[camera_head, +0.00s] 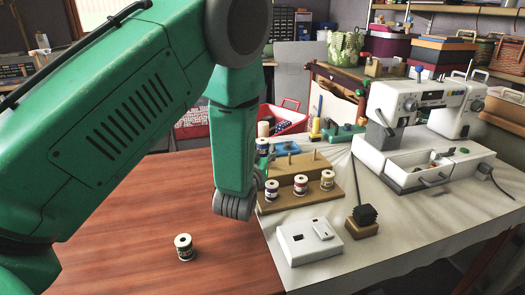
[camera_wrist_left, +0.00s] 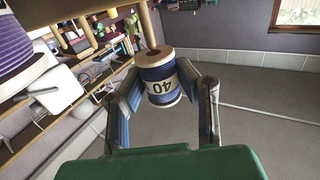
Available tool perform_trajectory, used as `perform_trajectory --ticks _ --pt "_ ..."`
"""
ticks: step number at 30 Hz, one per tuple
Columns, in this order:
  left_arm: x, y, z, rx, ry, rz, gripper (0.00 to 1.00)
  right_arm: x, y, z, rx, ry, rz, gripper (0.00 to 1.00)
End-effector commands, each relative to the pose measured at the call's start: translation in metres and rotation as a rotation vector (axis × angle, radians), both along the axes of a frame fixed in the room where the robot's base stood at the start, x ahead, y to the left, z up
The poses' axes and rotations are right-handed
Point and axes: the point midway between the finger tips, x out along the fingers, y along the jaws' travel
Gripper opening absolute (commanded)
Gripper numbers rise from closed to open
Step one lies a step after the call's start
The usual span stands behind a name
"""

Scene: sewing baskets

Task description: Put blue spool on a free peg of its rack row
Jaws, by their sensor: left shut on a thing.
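My left gripper (camera_head: 258,181) is at the left end of the wooden spool rack (camera_head: 308,197), partly hidden by my own arm. In the left wrist view the gripper (camera_wrist_left: 163,95) is shut on the blue spool (camera_wrist_left: 161,83), which has a white label marked 40. A wooden peg (camera_wrist_left: 147,25) meets the spool's end hole in that view; I cannot tell how far it goes in. Bare pegs (camera_head: 289,158) show on the back row. My right gripper is not in view.
A dark-labelled spool (camera_head: 184,248) stands alone on the brown table. A white box (camera_head: 310,242) and a pincushion block (camera_head: 362,220) stand in front of the rack. A sewing machine (camera_head: 425,125) is at right. A red basket (camera_head: 290,118) is behind.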

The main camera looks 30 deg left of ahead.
Motion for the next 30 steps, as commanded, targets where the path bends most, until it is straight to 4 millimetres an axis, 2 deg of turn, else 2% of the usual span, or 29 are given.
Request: perform_trajectory --ticks 13,30 --pt "0.0 0.0 -0.001 0.0 0.0 0.0 0.04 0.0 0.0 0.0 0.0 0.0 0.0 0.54" --pt "0.0 0.0 -0.015 0.0 -0.001 0.0 0.04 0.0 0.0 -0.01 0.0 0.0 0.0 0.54"
